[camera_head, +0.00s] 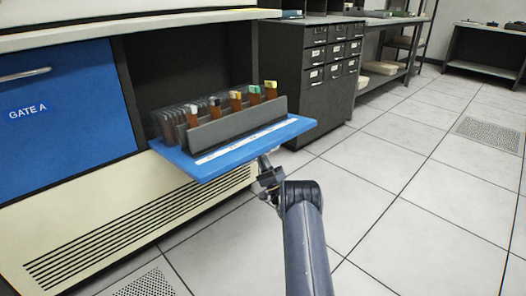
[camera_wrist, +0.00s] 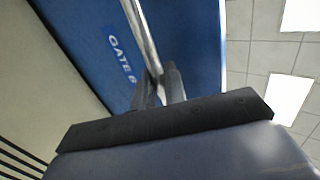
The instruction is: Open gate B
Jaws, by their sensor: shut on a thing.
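Gate B is a blue panel (camera_head: 290,129) that lies folded down, nearly level, in front of a dark opening in the cabinet. In the wrist view its blue face (camera_wrist: 85,35) carries the label "GATE B" (camera_wrist: 121,58) and a metal bar handle (camera_wrist: 139,30). My gripper (camera_head: 268,170) is below the panel's outer edge in the head view. In the wrist view my gripper (camera_wrist: 162,85) is shut on the handle. A grey rack (camera_head: 240,124) with several brown cards with coloured tabs and clear dividers stands over the panel's upper side.
Gate A (camera_head: 60,130), blue and upright, is shut at the left. A cream vent panel (camera_head: 130,215) is below the gates. A dark drawer cabinet (camera_head: 305,80) stands behind the open panel. The tiled floor (camera_head: 420,200) at right is clear.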

